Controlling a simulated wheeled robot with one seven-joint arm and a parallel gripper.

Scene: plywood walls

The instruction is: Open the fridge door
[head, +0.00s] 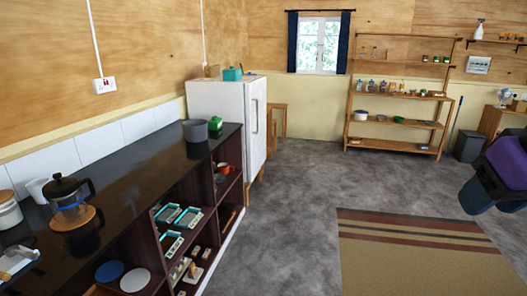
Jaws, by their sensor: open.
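The white fridge (215,100) stands beyond the far end of the dark counter, on the left side of the room. Its door (256,130) faces right, toward the open floor, and looks closed. A slim upright handle (254,116) shows on the door's upper part. My gripper (493,203), dark blue below a purple and black part of my arm, is at the right edge of the head view. It is open, empty and far to the right of the fridge, apart from the door. Part of my arm is cut off by the picture edge.
The black counter (125,165) runs along the left wall, with open shelves below. A teal pot (232,73) sits on the fridge. A wooden stool (277,125) stands behind it. Grey floor (300,190) before the door is clear; a striped rug (420,265) lies right.

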